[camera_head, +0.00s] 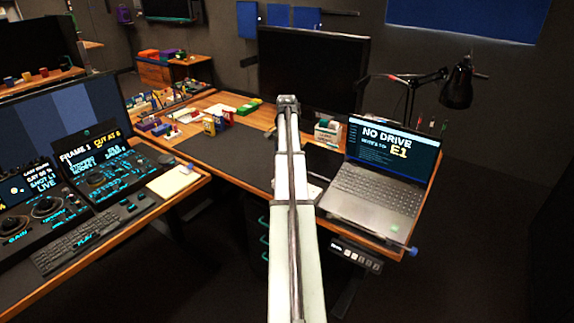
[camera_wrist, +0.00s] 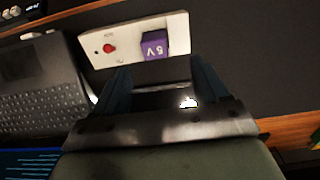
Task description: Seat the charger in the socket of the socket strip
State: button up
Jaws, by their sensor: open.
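In the wrist view a purple block marked 5V, the charger (camera_wrist: 154,42), is at the right part of a white panel, the socket strip (camera_wrist: 91,49). It covers the strip's surface there, and I cannot tell whether its plug is fully in a socket. My gripper (camera_wrist: 160,66) is open, with its two dark fingers pointing towards the charger, one to either side. Nothing shows held between them. In the head view my arm hides the charger and most of the area around it.
A red button (camera_wrist: 109,48) sits on the strip, left of the charger. A laptop (camera_wrist: 42,85) lies close on the left; in the head view the laptop (camera_head: 376,190) stands right of my arm. A monitor (camera_head: 312,84) and a lamp (camera_head: 458,87) stand behind.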

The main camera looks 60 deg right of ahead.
jog(key=shift+r, duration=0.85)
jog(key=w+a+f+n+g+y, duration=0.1)
jog(key=w+a+f+n, duration=0.15)
jog(key=a+f, duration=0.7)
jog(key=w+a+f+n, duration=0.2)
jog(key=w+a+f, duration=0.1)
jog(key=a+f, duration=0.65)
jog(key=s+a+f+n+g, duration=0.1)
jog(key=s+a+f+n, duration=0.1)
jog(key=a+f, duration=0.8)
jog(key=s+a+f+n+g, duration=0.1)
jog(key=s+a+f+n, duration=0.1)
jog(key=a+f, duration=0.7)
jog(key=s+a+f+n+g, duration=0.1)
jog(key=s+a+f+n, duration=0.2)
jog(key=s+a, duration=0.6)
jog(key=s+a+f+n+g, duration=0.1)
jog(key=s+a+f+n, duration=0.2)
jog(key=s+a, duration=0.6)
jog(key=s+a+f+n+g+h, duration=0.1)
jog(key=s+a+f+n, duration=0.2)
jog(key=s+a+f, duration=0.3)
jog(key=s+a, duration=0.3)
jog(key=s, duration=0.2)
jog(key=shift+s+a+g, duration=0.25)
jog(key=shift+a+g, duration=0.15)
jog(key=shift+n, duration=0.25)
jog(key=shift+c, duration=0.4)
